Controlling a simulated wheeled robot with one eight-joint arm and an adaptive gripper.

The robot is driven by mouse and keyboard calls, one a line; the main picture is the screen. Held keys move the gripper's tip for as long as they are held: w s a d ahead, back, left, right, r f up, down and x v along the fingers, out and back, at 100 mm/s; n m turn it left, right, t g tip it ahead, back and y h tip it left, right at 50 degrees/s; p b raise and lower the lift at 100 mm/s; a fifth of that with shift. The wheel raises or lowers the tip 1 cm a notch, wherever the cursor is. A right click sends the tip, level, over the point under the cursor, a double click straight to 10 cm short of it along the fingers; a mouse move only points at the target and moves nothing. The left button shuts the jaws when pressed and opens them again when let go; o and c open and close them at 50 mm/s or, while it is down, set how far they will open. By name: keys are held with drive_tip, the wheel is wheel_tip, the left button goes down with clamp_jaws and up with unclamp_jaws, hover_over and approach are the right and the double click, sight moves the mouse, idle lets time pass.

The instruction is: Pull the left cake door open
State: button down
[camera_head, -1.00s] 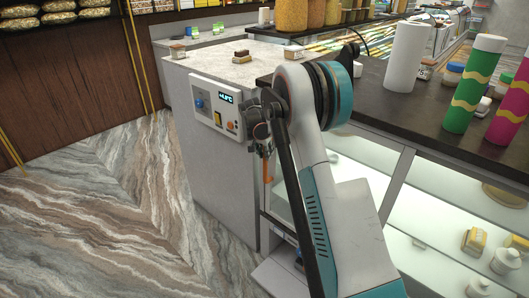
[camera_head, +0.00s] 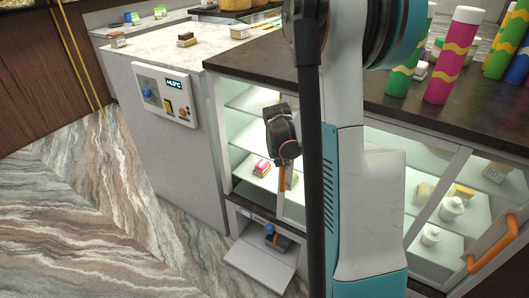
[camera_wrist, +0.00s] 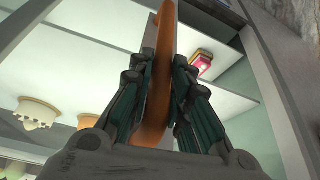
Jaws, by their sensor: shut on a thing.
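The left cake door's orange handle (camera_head: 283,181) stands upright near the middle of the head view. My gripper (camera_head: 287,158) is shut on this handle. In the wrist view, the fingers of my gripper (camera_wrist: 160,85) lie on both sides of the orange handle (camera_wrist: 157,60). The left cake door is mostly hidden behind my arm. An uncovered gap shows between the case's left post (camera_head: 217,130) and the handle, with bright shelves inside. A small red and yellow sweet box (camera_head: 261,168) sits on a shelf there and also shows in the wrist view (camera_wrist: 200,62).
The right door has its own orange handle (camera_head: 492,243). White jars (camera_head: 451,208) stand behind its glass. A grey low ledge (camera_head: 258,265) juts out under the left opening. Tall coloured tubes (camera_head: 455,55) stand on the dark countertop (camera_head: 270,62). The marble floor (camera_head: 90,220) at left is clear.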

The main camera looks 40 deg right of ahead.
drive_tip(key=shift+s+d, duration=0.25)
drive_tip(key=shift+s, duration=0.45)
drive_tip(key=shift+s+d, duration=0.2)
drive_tip(key=shift+s, duration=0.45)
drive_tip(key=shift+s+d, duration=0.25)
drive_tip(key=shift+s, duration=0.45)
drive_tip(key=c, duration=1.5)
unclamp_jaws()
drive_tip(key=v, duration=1.2)
